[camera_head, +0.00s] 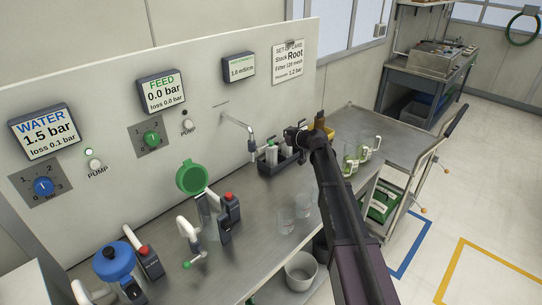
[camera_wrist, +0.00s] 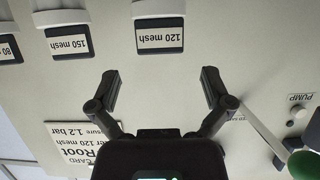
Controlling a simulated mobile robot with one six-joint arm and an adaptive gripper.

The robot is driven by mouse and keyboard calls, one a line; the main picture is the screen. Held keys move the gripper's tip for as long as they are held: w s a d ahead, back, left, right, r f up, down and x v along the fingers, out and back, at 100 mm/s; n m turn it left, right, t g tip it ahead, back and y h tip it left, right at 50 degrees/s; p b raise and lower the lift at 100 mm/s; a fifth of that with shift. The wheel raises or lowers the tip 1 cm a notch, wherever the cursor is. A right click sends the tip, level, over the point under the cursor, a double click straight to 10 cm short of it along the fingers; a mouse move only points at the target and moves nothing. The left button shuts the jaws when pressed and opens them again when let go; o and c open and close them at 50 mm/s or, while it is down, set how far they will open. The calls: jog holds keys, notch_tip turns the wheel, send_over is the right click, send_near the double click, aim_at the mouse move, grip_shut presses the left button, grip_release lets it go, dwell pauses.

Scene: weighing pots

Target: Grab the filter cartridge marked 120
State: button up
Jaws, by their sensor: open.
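The filter cartridge marked 120 mesh (camera_wrist: 159,8) shows in the wrist view as a white body above a dark holder with a white label, seen upside down. It lies just beyond my open fingertips (camera_wrist: 158,82), roughly centred between them, with nothing held. Cartridges marked 150 mesh (camera_wrist: 64,18) and 80 (camera_wrist: 5,30) are to its left. The labels cannot be read there.
Clear beakers (camera_head: 286,220) stand in front, and glasses with green contents (camera_head: 351,158) are to the right. A green-lidded vessel (camera_head: 192,177) and a blue-lidded one (camera_head: 113,262) stand further left. A setup card hangs behind (camera_head: 288,62).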

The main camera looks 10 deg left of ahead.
aim_at(273, 138)
jog(key=b+x, duration=0.1)
jog(key=x, duration=0.1)
jog(key=b+x, duration=0.1)
jog(key=x, duration=0.1)
jog(key=shift+f, duration=0.3)
jog(key=shift+w+a+f, duration=0.1)
jog(key=shift+w+a, duration=0.2)
jog(key=shift+a, duration=0.05)
jog(key=c, duration=1.3)
notch_tip(273, 138, up, 10)
jog(key=p, duration=1)
